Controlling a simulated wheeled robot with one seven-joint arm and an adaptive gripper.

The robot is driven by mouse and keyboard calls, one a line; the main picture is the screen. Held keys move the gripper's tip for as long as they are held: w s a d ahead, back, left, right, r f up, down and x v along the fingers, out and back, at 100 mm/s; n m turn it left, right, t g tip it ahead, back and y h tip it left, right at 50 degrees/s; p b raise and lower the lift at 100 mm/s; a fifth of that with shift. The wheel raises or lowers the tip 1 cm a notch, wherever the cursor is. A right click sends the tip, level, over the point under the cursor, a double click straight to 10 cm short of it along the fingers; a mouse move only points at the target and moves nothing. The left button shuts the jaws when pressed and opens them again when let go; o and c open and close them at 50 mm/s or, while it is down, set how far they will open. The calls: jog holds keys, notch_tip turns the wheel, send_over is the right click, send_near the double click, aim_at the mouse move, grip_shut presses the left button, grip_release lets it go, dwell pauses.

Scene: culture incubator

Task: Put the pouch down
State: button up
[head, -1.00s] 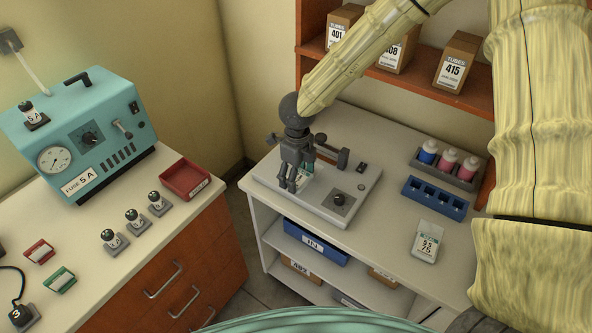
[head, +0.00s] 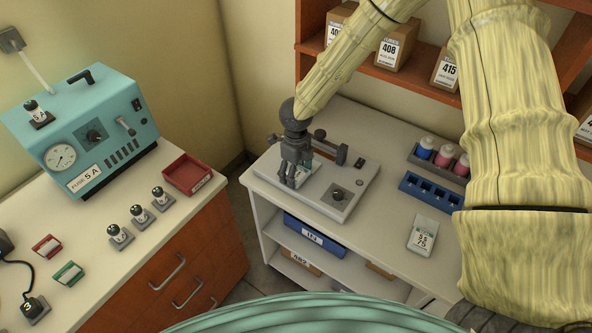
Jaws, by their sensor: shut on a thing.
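My gripper (head: 289,184) points down over the grey bench device (head: 325,204) on the white table. I cannot tell whether the pouch touches the device's top.
A blue slotted rack (head: 431,193) and a grey tray of capped bottles (head: 415,158) stand right of the device. Bare tabletop (head: 385,215) lies between device and packet. On the left counter are a teal machine (head: 85,130), a red tray (head: 187,178) and several small holders.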

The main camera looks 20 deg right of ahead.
jog(key=shift+f, duration=0.15)
jog(key=o, duration=1)
notch_tip(320, 180, up, 12)
jog(key=b, duration=0.3)
jog(key=shift+r, duration=0.25)
